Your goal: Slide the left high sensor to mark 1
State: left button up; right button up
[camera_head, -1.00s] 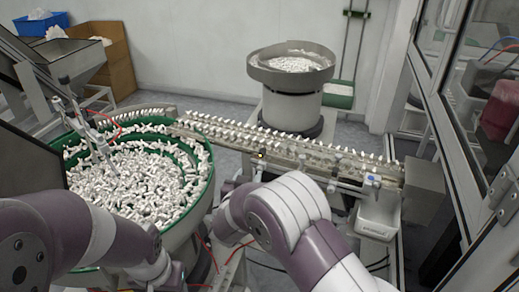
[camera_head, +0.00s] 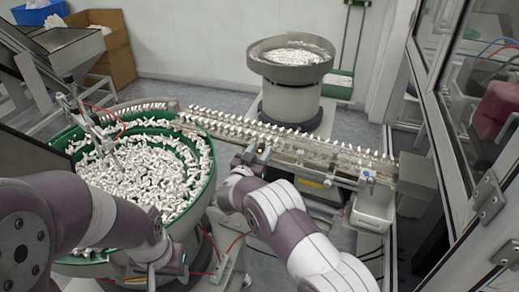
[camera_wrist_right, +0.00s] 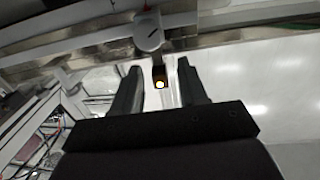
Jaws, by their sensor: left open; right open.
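The left high sensor (camera_head: 260,150) is a small dark block with a lit amber spot, on the near side of the feed rail (camera_head: 315,160). My right gripper (camera_head: 246,158) is beside it at the rail, small and partly hidden by its wrist. In the right wrist view, the open fingers (camera_wrist_right: 160,88) point at the sensor's lit end (camera_wrist_right: 159,83), which appears between the fingertips with gaps on both sides. A round grey knob (camera_wrist_right: 149,32) is above it. My left gripper (camera_head: 180,270) is low beside the bowl, open and hard to make out. Mark 1 cannot be made out.
The green-rimmed bowl (camera_head: 210,165) full of white caps stands at the left. Another blue-and-white fitting (camera_head: 367,177) is further right on the rail, above a white bin (camera_head: 374,207). A second feeder bowl (camera_head: 292,72) stands behind. A glazed frame closes the right side.

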grip_shut()
jog(key=d, duration=0.1)
jog(key=s+d, duration=0.1)
jog(key=d, duration=0.1)
jog(key=shift+s+p, duration=0.15)
jog(key=shift+p, duration=0.15)
